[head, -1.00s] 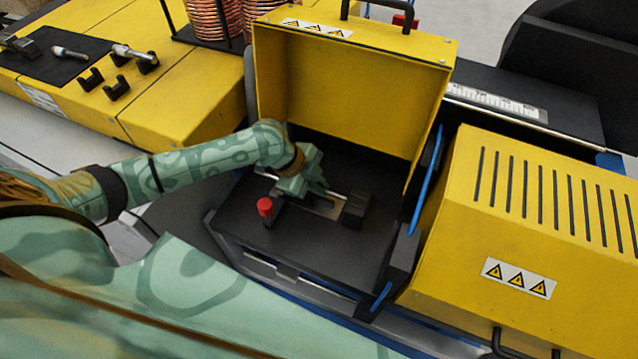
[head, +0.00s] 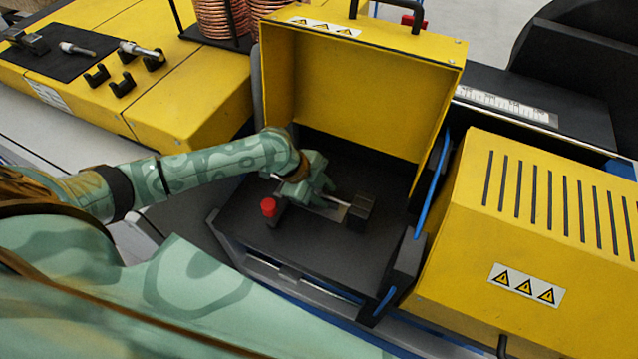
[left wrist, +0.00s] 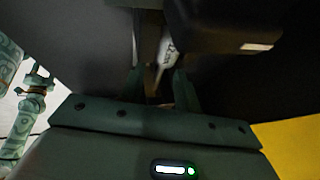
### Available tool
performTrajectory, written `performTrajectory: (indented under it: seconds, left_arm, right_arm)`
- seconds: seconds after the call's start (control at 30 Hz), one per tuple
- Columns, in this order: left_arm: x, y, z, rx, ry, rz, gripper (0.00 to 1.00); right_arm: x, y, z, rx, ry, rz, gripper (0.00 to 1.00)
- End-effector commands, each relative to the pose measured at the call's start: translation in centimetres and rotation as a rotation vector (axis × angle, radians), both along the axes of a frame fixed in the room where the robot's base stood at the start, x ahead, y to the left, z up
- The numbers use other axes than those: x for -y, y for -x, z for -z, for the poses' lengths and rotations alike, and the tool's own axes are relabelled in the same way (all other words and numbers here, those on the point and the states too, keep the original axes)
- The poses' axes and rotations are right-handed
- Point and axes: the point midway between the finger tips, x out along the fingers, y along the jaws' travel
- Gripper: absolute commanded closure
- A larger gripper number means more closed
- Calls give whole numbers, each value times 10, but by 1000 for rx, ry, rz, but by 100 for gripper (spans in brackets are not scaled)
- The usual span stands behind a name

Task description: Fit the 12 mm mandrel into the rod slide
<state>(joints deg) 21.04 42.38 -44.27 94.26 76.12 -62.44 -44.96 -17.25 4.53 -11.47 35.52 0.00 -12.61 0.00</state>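My left gripper (head: 322,190) is low inside the open yellow-lidded machine, over the dark bed. In the left wrist view its two fingers (left wrist: 160,80) stand apart. A pale, marked rod-like piece (left wrist: 167,55), seemingly the mandrel, shows between and beyond them, with dark gaps at its sides. In the head view the gripper covers most of it. A thin bright rod (head: 332,201) runs from beside the gripper towards a black block (head: 360,212) on the bed. I cannot tell how the mandrel sits in the rod slide. My right gripper is not in view.
A red knob (head: 268,207) stands at the bed's left. The raised yellow lid (head: 350,95) is behind the gripper; a slotted yellow housing (head: 550,220) is at right. Two silver tools (head: 76,49) (head: 138,48) and black holders (head: 122,84) lie at upper left. Copper coils (head: 215,18) stand behind.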

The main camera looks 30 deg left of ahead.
Motion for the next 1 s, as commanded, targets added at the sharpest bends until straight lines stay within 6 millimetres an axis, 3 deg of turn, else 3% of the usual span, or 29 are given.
performTrajectory:
  seconds: [0.17, 0.6, 0.8, 1.0]
  left_arm:
    - [-11, 5, -20, 3, -4, 1, 67]
    - [-61, 37, -115, 2, -4, 0, 67]
    - [-71, 44, -135, 2, -1, -1, 67]
    - [-72, 45, -139, 1, 0, 0, 67]
  right_arm:
    - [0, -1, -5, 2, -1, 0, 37]
    - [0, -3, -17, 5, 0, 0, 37]
    - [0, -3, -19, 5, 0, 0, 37]
    - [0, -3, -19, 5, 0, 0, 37]
